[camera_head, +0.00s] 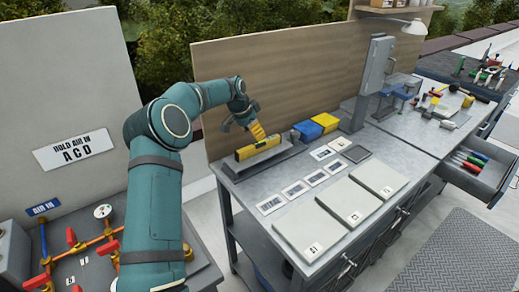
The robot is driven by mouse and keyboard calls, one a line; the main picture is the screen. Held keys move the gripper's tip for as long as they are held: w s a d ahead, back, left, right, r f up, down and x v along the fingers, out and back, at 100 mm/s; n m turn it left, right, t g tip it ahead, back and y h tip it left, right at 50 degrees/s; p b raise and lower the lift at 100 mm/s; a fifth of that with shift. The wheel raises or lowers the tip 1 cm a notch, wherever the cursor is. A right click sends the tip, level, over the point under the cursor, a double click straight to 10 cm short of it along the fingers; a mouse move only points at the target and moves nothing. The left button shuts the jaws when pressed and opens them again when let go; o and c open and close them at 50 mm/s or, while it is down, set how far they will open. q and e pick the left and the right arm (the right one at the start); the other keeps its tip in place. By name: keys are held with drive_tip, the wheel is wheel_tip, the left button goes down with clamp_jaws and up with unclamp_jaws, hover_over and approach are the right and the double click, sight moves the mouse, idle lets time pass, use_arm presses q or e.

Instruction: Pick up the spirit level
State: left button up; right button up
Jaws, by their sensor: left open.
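The yellow spirit level (258,148) lies lengthwise on a grey block at the back left of the workbench. My left gripper (243,128) is open just above it, at the end of my teal arm. A yellow striped piece shows at the gripper's right side; I cannot tell whether it is a finger. At this size I cannot tell whether the fingers touch the level. My right gripper is not in view.
The bench (236,192) holds a blue box (307,131), a yellow box (325,122), small cards and flat panels (327,217). A wooden backboard (280,62) rises behind the level. An open drawer (486,176) holds coloured-handled tools. Piping stands at the lower left.

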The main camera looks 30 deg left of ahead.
sight(261, 151)
use_arm(q)
drive_tip(key=x, duration=0.3)
drive_tip(key=shift+b+x, duration=0.65)
drive_tip(key=shift+x, duration=2.05)
drive_tip(key=shift+s, duration=0.1)
drive_tip(key=shift+d, duration=0.1)
clamp_jaws()
